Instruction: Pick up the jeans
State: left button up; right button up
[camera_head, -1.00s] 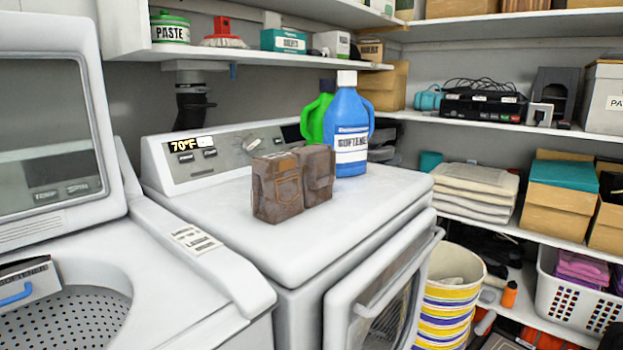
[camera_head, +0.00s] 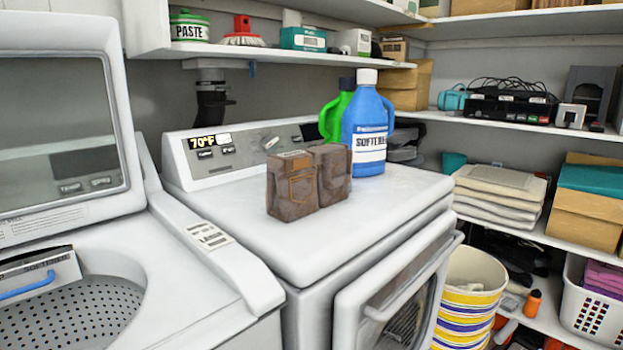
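The jeans (camera_head: 309,183) are a brown folded bundle with stitched pocket shapes. They stand as two blocks side by side on the white top of the dryer (camera_head: 250,230), near its middle left. They are apart from the bottles behind them. Neither of my grippers is in view.
A blue softener bottle (camera_head: 368,125) and a green bottle (camera_head: 336,112) stand behind the jeans at right. An open washer (camera_head: 190,275) is at left. A striped bucket (camera_head: 468,300) stands right of the dryer. The dryer top in front of the jeans is clear.

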aim_at(300, 182)
jog(key=i+l+z, duration=0.2)
jog(key=l, duration=0.2)
jog(key=i+l+z, duration=0.2)
jog(key=l, duration=0.2)
jog(key=i+l+z, duration=0.2)
jog(key=i+l, duration=0.1)
jog(key=l, duration=0.05)
